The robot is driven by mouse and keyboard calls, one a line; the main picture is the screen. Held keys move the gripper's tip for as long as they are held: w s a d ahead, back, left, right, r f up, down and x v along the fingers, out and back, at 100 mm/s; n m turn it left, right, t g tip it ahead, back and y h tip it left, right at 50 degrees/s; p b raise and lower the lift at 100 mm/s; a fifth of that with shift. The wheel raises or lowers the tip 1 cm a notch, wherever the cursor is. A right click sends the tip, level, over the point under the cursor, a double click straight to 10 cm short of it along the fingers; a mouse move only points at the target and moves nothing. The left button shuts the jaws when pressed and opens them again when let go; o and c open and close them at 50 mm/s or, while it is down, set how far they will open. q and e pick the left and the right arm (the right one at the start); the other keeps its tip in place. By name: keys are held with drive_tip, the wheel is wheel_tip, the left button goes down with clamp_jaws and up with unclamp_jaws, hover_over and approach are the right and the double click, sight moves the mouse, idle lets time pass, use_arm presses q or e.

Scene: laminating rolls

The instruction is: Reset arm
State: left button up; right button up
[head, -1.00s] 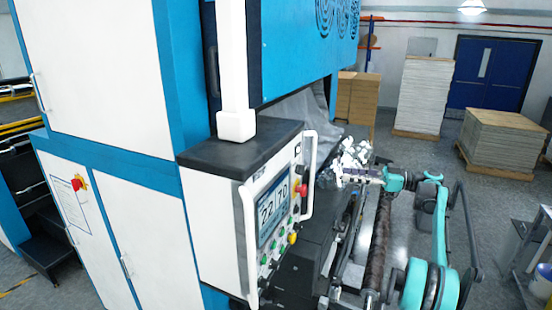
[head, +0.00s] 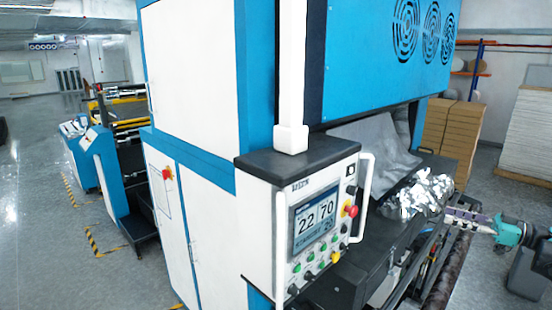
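My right gripper (head: 455,217) is at the right edge of the head view, at the end of my teal wrist. It points left toward a crumpled silver foil bundle (head: 420,195) on the machine's dark ledge. The fingertips look close to the foil; I cannot tell whether they touch it. The fingers are too small and cluttered to show whether they are open or shut. Most of my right arm is cut off by the frame edge. My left gripper is not in view.
A blue and white machine (head: 205,170) fills the middle. Its control panel (head: 318,220) reads 22 and 70, with white handles on both sides. A dark roller (head: 445,270) lies below my gripper. Stacked boxes (head: 452,130) stand behind. Open floor (head: 40,220) lies left.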

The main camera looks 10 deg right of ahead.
drive_tip(key=a+f+m+g+h+b, duration=0.3)
drive_tip(key=a+f+b, duration=0.4)
drive_tip(key=a, duration=0.6)
drive_tip(key=a+f+m+g+h+b, duration=0.25)
drive_tip(key=a+f+b, duration=0.5)
drive_tip(key=a, duration=0.65)
drive_tip(key=s+a+f+m+h+b, duration=0.1)
drive_tip(key=s+a+f+b, duration=0.1)
drive_tip(key=s+a+f, duration=0.4)
drive_tip(key=s+a+f+m+h+b, duration=0.1)
drive_tip(key=s+a+f+h+b, duration=0.1)
drive_tip(key=a+f, duration=0.35)
use_arm(q)
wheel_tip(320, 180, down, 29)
drive_tip(key=b, duration=1)
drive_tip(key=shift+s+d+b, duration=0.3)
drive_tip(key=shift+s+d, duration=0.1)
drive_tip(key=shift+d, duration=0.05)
use_arm(e)
drive_tip(key=s+a+f+m+h, duration=0.1)
drive_tip(key=s+f+h, duration=0.1)
drive_tip(key=s+f, duration=0.6)
drive_tip(key=s+a+f+m+h, duration=0.1)
drive_tip(key=s+f, duration=0.7)
drive_tip(key=f, duration=0.9)
drive_tip(key=shift+s+a+t+h, duration=0.35)
drive_tip(key=shift+a+h, duration=0.15)
drive_tip(key=shift+h, duration=0.45)
